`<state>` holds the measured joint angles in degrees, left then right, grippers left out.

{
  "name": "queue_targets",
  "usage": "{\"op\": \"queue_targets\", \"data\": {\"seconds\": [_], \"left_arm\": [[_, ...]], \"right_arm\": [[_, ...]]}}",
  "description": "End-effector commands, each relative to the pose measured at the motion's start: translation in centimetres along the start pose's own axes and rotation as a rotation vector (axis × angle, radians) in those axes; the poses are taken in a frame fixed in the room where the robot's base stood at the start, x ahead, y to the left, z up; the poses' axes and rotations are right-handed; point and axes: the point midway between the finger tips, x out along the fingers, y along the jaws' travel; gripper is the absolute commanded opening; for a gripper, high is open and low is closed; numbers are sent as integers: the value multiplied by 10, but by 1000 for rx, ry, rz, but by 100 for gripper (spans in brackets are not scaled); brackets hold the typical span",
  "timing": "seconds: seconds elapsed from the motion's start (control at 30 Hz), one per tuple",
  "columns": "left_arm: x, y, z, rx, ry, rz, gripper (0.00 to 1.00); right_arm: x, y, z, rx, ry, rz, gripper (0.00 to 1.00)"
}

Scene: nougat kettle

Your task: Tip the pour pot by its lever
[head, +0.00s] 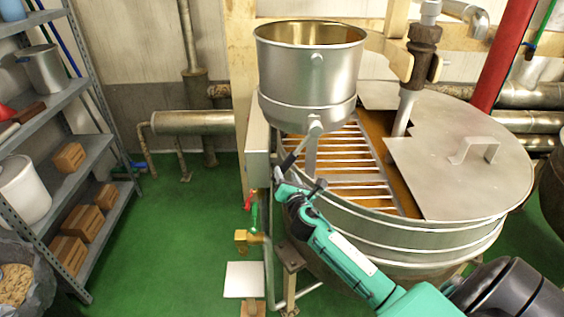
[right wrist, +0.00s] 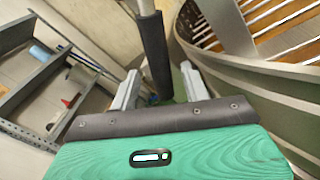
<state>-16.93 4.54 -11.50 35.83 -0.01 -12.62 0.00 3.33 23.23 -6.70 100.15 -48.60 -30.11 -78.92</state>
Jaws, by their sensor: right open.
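The pour pot (head: 308,85) is a steel pot with a brassy inside, standing upright above the kettle's slatted opening. Its lever (head: 290,160) slants down and to the left from the pot's lower front and ends in a black grip. My right gripper (head: 299,186) is at the lower end of this lever. In the right wrist view, the black grip (right wrist: 154,55) comes down between the two open fingers (right wrist: 160,88). Whether either finger touches it I cannot tell. My left gripper is not in view.
The big round kettle (head: 400,238) with its steel lid (head: 460,155) stands right of the gripper. A grey box (head: 258,153) and pipes with a red-handled valve (head: 250,200) are close on the left. A shelf rack (head: 85,185) stands at far left. Green floor (head: 180,240) lies between.

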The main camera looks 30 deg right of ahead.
Motion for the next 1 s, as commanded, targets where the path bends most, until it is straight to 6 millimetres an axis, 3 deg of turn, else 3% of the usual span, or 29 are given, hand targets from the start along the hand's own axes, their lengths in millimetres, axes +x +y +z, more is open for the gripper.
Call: {"op": "queue_targets", "data": {"seconds": [0.1,0.3,0.77,0.8,1.0], "left_arm": [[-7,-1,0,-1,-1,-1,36],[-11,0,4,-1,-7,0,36],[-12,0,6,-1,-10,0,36],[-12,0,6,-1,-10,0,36],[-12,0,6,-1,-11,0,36]], "right_arm": [[23,2,2,2,-1,-1,47],[49,0,1,1,-1,-1,47],[60,0,-1,2,1,0,47],[60,0,-1,2,1,0,45],[60,0,-1,2,1,0,6]]}}
